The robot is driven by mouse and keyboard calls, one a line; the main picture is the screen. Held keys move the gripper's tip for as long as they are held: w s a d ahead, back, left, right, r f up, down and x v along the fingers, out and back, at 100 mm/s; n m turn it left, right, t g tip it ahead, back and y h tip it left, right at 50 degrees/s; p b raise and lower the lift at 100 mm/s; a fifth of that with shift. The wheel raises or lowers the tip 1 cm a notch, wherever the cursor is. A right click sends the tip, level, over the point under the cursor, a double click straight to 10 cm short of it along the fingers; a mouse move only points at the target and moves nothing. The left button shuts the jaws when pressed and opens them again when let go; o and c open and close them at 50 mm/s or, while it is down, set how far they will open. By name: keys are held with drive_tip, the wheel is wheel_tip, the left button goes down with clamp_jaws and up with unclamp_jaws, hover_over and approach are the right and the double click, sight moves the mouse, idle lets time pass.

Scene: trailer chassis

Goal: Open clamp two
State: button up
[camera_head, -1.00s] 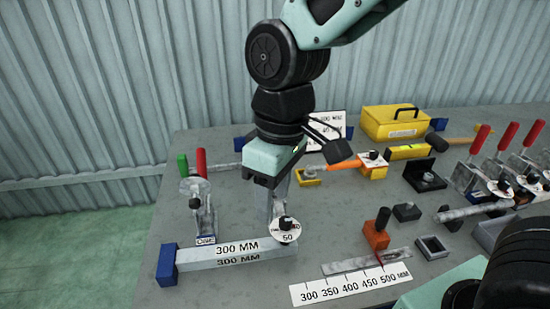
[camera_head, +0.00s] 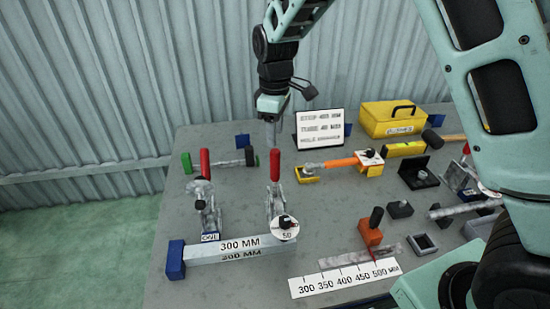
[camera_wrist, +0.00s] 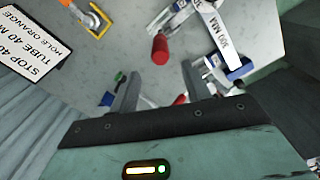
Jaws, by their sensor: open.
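Two toggle clamps with red handles stand on the table's left part. The right clamp (camera_head: 278,203) has its red handle (camera_head: 275,166) upright, beside a round disc reading 50. The left clamp (camera_head: 207,210) also has its handle up and carries a small label that is hard to read. I cannot tell for sure which is clamp two. My gripper (camera_head: 271,136) is open and empty, pointing down just above and behind the right clamp's handle. In the wrist view that handle (camera_wrist: 160,48) lies just beyond my open fingertips, apart from them.
A bar marked 300 MM (camera_head: 235,247) lies in front of the clamps. A sign (camera_head: 320,128) and yellow toolbox (camera_head: 392,119) stand at the back. An orange-handled tool (camera_head: 345,162) lies right of the clamp. More fixtures crowd the right side.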

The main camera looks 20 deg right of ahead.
sight(275, 161)
wheel_tip(275, 161, down, 10)
drive_tip(key=shift+f+p, duration=0.1)
drive_tip(key=shift+p, duration=0.85)
clamp_jaws()
